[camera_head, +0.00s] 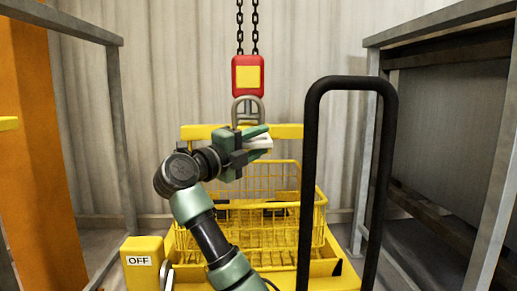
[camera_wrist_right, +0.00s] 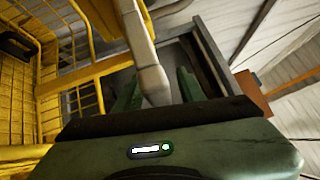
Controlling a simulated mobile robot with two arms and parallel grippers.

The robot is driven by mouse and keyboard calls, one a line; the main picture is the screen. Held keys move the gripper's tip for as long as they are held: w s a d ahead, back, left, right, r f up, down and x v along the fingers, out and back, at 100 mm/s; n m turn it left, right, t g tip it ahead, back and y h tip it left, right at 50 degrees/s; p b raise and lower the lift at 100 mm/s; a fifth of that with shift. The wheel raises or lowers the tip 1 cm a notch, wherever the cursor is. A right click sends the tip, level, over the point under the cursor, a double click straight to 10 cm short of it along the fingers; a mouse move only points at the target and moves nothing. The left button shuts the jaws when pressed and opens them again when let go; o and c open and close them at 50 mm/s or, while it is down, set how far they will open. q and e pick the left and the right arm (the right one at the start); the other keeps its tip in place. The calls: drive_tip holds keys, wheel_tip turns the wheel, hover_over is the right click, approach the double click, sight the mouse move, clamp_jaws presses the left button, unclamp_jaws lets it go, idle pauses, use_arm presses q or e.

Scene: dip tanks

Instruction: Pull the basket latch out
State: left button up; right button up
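The yellow wire basket (camera_head: 318,222) stands low in the middle of the head view, with a yellow crossbar (camera_head: 290,132) above it. A pale latch handle (camera_head: 259,142) shows at the crossbar; part of it is hidden by my gripper. My right gripper (camera_head: 257,143) is at this handle, one green finger above it and one below. In the right wrist view the pale bar (camera_wrist_right: 152,82) reaches between the fingers of my right gripper (camera_wrist_right: 158,90). A gap shows between the bar and the right-hand finger, so the gripper looks open around it. My left gripper is not in view.
A red and yellow hoist block (camera_head: 248,76) hangs on chains, with a grey shackle (camera_head: 248,110) below it at the crossbar. A black loop handle (camera_head: 312,180) stands in front at right. A yellow box marked OFF (camera_head: 144,277) is at lower left. Grey frames flank both sides.

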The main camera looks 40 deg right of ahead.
clamp_jaws()
drive_tip(key=shift+r, duration=0.1)
drive_tip(key=shift+r, duration=0.2)
idle(1.2)
